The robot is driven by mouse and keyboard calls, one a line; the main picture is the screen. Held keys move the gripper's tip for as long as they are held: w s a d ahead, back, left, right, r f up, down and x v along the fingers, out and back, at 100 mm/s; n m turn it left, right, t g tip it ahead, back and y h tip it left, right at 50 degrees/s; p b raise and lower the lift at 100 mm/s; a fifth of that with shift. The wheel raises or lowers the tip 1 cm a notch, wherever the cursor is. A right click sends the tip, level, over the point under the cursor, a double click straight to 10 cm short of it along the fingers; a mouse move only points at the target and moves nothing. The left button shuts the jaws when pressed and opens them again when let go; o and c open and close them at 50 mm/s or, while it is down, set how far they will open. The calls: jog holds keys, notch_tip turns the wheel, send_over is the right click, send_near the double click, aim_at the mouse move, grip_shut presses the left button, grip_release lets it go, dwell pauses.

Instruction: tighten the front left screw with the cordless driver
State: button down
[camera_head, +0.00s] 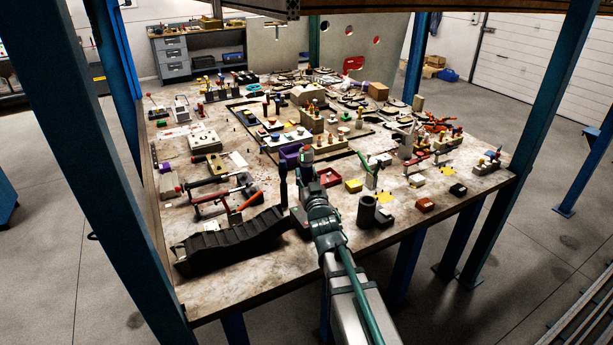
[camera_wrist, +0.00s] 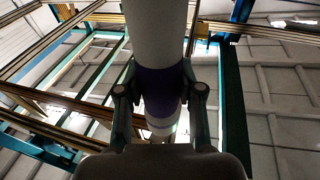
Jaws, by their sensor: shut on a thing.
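My gripper (camera_wrist: 160,92) is shut on a pale cylindrical body with a dark purple band (camera_wrist: 158,85), one finger pad on each side. The body runs up out of the wrist view, and I cannot tell for sure that it is the cordless driver. In the head view my gripper end (camera_head: 307,160) is over the front middle of the workbench (camera_head: 262,270), mostly hidden by my own arm. Behind it is a pale plate with coloured caps (camera_head: 287,137) in a dark frame. The front left screw is too small to tell apart.
A black ribbed cable chain (camera_head: 230,240) lies along the front left. A dark upright cylinder (camera_head: 283,185) stands just left of my arm. A dark open cylinder (camera_head: 366,211), a red tray (camera_head: 329,177) and an orange block (camera_head: 425,205) are to the right. The bench is crowded; blue posts flank it.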

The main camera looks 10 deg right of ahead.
jog(key=shift+f, duration=0.1)
jog(key=shift+f+b, duration=1.35)
jog(key=shift+b, duration=0.3)
jog(key=shift+f+b, duration=1.4)
jog(key=shift+b, duration=0.05)
dwell(1.4)
jog(key=shift+r, duration=0.2)
jog(key=shift+r+p, duration=0.95)
jog(key=shift+r, duration=0.75)
jog(key=shift+r+p, duration=1.5)
jog(key=shift+r, duration=0.55)
